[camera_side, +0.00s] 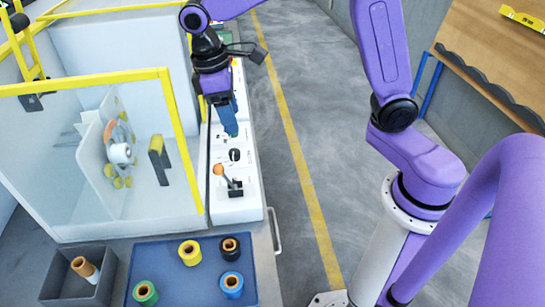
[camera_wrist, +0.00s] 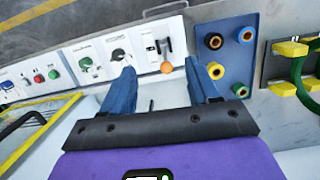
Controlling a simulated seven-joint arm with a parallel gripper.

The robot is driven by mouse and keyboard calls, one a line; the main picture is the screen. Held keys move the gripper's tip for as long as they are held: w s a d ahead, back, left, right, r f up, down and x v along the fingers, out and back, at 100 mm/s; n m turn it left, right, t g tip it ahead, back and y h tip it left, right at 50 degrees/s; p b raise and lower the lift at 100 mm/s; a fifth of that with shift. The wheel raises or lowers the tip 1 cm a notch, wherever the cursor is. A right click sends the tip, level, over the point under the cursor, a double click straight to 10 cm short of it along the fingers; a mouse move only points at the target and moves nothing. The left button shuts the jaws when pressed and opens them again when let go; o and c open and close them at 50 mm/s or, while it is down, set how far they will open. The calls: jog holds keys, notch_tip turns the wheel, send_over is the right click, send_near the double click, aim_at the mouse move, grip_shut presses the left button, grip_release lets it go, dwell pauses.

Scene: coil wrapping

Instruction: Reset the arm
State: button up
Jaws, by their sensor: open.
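My gripper (camera_side: 230,118) is in the upper middle of the side view, above the white control panel (camera_side: 236,193). In the wrist view its two blue fingers (camera_wrist: 161,88) are spread apart with nothing between them. The black rotary knob (camera_wrist: 118,55) is close to the left fingertip in the picture. I cannot tell whether that finger touches it. The side view also shows the orange-knobbed lever (camera_side: 219,170), below my gripper in the picture.
A blue mat (camera_side: 186,259) holds several coloured rolls, with a grey bin (camera_side: 72,290) beside it. A yellow-framed clear guard (camera_side: 178,140) stands left of the panel, around a machine with a white roll (camera_side: 120,153). The floor right of the panel is clear.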

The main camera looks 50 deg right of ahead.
jog(key=s+d+f+n+t+y, duration=0.1)
jog(key=s+d, duration=0.3)
jog(key=s, duration=0.7)
jog(key=s+d+f+n+y, duration=0.1)
jog(key=s+d+n, duration=0.2)
jog(key=s, duration=0.9)
jog(key=shift+d+f+t, duration=0.25)
jog(key=shift+d+t, duration=0.15)
